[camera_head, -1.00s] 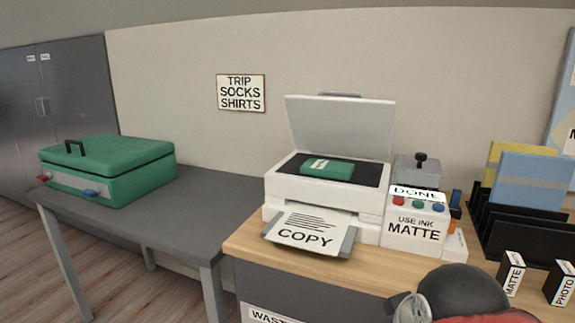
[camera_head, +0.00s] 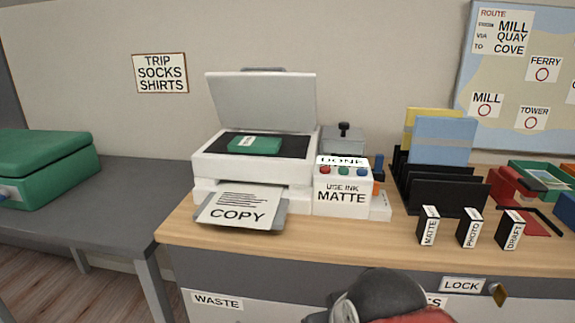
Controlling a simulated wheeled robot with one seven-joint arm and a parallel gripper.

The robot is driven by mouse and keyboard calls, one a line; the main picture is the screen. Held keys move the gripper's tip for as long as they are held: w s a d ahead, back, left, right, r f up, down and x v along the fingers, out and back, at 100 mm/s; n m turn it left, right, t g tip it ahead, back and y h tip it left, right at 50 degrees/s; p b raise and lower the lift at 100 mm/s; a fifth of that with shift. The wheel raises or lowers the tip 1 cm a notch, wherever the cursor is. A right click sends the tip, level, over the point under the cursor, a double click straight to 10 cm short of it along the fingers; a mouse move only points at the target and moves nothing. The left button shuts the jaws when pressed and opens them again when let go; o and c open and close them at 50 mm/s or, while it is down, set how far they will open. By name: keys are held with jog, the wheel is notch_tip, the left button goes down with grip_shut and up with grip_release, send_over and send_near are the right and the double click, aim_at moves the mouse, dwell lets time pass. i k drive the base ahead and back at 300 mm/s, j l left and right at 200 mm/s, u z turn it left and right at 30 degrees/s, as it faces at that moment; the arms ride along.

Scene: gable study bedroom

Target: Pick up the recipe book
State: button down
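A small green book (camera_head: 262,146) with a white label lies flat on the dark glass of the white copier (camera_head: 212,168), whose lid (camera_head: 262,100) stands open. The label is too small to read, so I cannot confirm it is the recipe book. A printed sheet marked COPY (camera_head: 238,211) lies on the copier's front tray. Part of my arm shows at the bottom centre, well in front of the copier. My gripper's fingers are not in view.
The copier stands on a wooden-topped desk (camera_head: 330,238). To its right are a black rack (camera_head: 440,195) with folders and small boxes marked MATTE (camera_head: 429,226), PHOTO (camera_head: 470,228) and DRAFT (camera_head: 511,230). A green suitcase (camera_head: 45,165) sits on the grey table (camera_head: 130,190) at left.

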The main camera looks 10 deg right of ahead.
aim_at(243, 145)
jog(key=j+z, duration=0.35)
jog(key=k+j+z, duration=0.15)
jog(key=j+z, duration=0.2)
